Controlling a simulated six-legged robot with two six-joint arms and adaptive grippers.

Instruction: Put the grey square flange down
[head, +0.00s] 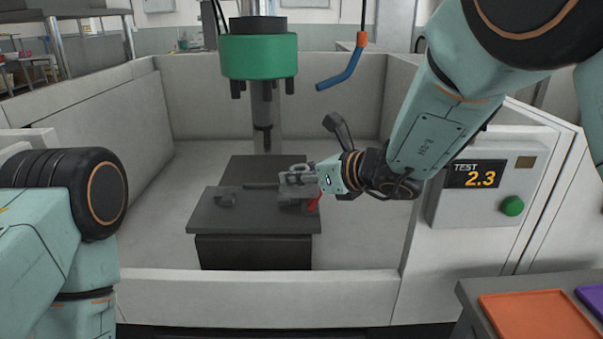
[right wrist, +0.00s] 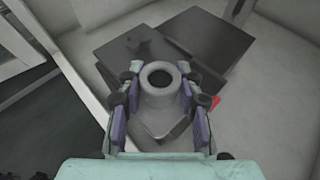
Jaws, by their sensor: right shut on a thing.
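My right gripper (head: 297,177) is inside the tank, over the right part of a dark block (head: 240,222). It also shows in the right wrist view (right wrist: 161,103), with its fingers shut on the grey square flange (right wrist: 160,99). The flange has a round collar with a dark hole, facing the wrist camera, and a squarish base beneath. In the head view the fingers hide most of it. I cannot tell whether its base touches the block. My left arm shows at the left edge, but its gripper is out of view.
A small dark piece (head: 226,200) lies on the block's left part. Something red (head: 314,202) is close to my gripper. A green-collared column (head: 259,56) and a blue nozzle (head: 340,76) hang above. The tank's front wall (head: 260,283) is low. An orange tray (head: 537,315) is outside.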

